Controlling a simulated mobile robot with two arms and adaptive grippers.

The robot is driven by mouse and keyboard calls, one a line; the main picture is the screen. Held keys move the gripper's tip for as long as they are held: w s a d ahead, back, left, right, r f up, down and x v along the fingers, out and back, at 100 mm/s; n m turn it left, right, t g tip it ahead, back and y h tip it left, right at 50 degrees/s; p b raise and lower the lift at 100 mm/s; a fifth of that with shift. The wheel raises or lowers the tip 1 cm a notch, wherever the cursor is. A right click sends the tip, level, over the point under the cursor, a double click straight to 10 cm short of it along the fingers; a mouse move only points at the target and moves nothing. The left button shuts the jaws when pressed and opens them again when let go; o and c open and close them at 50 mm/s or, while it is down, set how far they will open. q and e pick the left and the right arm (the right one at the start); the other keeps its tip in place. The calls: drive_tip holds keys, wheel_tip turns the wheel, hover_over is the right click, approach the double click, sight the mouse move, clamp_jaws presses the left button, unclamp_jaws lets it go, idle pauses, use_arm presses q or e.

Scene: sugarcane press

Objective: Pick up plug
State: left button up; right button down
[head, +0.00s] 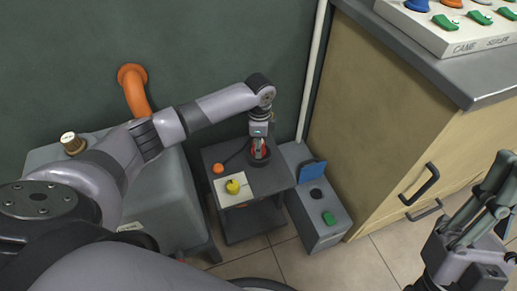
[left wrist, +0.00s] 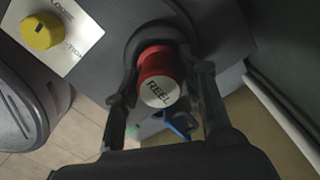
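A red round plug-like piece with a grey end marked REEL (left wrist: 160,80) stands on the dark top of a small stand (head: 272,180). My left gripper (head: 259,152) is over it from above. In the left wrist view the fingers of my left gripper (left wrist: 163,90) are on either side of the red piece, with a gap visible at each side. In the head view the gripper mostly hides it.
A yellow knob (head: 232,187) on a white plate and an orange ball-like knob (head: 218,168) are on the stand. A grey box (head: 318,228) with a blue flap and green button stands right of it. A beige cabinet (head: 385,120) is further right; a grey tank (head: 165,200) is left.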

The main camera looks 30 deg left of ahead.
use_arm(q)
drive_tip(key=c, duration=0.8)
drive_tip(key=shift+r, duration=0.1)
